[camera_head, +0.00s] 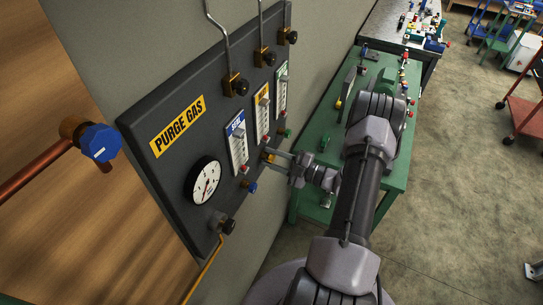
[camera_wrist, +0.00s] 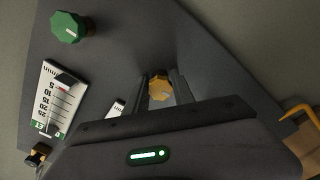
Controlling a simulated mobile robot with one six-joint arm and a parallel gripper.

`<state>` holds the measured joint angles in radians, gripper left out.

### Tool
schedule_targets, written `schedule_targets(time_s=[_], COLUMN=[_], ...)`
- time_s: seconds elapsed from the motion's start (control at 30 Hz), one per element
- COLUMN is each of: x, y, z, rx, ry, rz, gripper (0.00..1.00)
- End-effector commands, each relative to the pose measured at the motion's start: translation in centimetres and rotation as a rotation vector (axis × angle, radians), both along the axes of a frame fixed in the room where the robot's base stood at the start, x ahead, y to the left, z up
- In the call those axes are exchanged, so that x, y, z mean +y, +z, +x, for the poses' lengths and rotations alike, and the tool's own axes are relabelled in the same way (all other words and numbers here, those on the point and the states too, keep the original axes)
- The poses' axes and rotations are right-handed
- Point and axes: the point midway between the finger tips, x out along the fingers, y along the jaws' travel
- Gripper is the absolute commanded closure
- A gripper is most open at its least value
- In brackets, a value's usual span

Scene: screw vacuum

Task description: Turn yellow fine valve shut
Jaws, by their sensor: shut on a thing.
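The yellow fine valve knob (camera_wrist: 160,90) sits on the dark purge gas panel (camera_wrist: 110,50), between my fingers in the wrist view. My gripper (camera_wrist: 160,84) is shut on this knob, with one finger on each side of it. In the head view my gripper (camera_head: 268,156) reaches the panel from the right, below the yellow flow meter (camera_head: 262,113). A small pale mark shows on the knob's face in the wrist view.
A green knob (camera_wrist: 68,27) and a scaled flow meter (camera_wrist: 58,100) are left of my gripper in the wrist view. A blue knob (camera_head: 250,186) is close below my gripper. A pressure gauge (camera_head: 203,181) is further left. A green table (camera_head: 310,165) stands behind my arm.

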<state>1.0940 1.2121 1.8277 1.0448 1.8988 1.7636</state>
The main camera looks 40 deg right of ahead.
Motion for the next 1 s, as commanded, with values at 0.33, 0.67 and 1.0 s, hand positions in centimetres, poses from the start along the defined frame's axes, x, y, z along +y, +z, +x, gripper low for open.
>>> schedule_targets(time_s=[0.33, 0.67, 1.0], x=[0.05, 0.06, 0.03], y=[-0.05, -0.08, -0.05], z=[-0.03, -0.03, -0.02], rx=[0.036, 0.040, 0.039], ry=[0.001, 0.001, 0.000], rz=[0.085, 0.094, 0.093], gripper=[1.00, 1.00, 0.48])
